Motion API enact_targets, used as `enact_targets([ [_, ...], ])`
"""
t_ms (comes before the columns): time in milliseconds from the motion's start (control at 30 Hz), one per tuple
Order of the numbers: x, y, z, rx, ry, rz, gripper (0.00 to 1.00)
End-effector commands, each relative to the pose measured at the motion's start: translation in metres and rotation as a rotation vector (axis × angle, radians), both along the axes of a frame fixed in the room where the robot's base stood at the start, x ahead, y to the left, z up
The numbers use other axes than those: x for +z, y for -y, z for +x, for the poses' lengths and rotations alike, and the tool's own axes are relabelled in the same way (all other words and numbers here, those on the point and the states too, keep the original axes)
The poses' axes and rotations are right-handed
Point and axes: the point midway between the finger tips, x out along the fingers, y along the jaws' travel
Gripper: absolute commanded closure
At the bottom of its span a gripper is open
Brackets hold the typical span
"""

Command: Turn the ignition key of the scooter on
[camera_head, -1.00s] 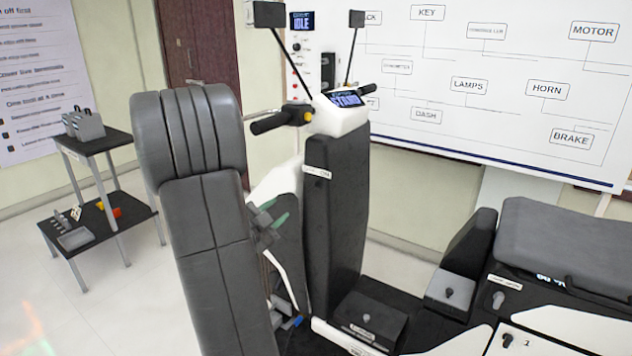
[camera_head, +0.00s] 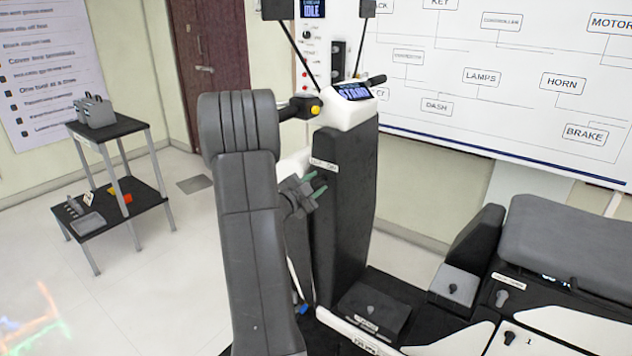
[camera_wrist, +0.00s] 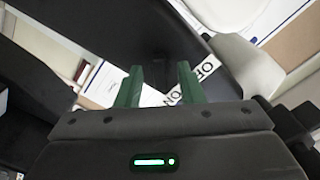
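The scooter (camera_head: 345,215) stands in the middle with its dark front column upright. A small white label (camera_head: 323,164) sits high on that column. In the wrist view the OFF/ON label (camera_wrist: 207,69) shows just beyond my fingertips, partly covered by the right finger. I cannot make out the ignition key itself; the area between the fingers is dark. My gripper (camera_head: 319,187) is beside the column, a little below the label. In the wrist view its two green fingers (camera_wrist: 159,72) are apart, with nothing clearly held between them.
Handlebar display (camera_head: 355,92) and mirrors rise above the column. Knobs show on the seat base (camera_head: 502,298) and footwell box (camera_head: 370,309). A two-level stand (camera_head: 125,127) is at left. A diagram board (camera_head: 480,60) is behind.

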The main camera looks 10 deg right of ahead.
Motion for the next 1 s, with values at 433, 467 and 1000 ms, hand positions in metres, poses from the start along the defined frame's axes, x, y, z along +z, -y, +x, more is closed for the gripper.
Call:
enact_targets([
  [433, -0.0005, 0.0049, 0.005, 0.001, 0.0, 0.0, 0.75],
  [467, -0.0005, 0.0048, 0.0049, 0.001, 0.0, 0.0, 0.81],
  [1000, -0.0052, 0.0051, 0.0052, -0.001, 0.117, 0.113, 0.99],
])
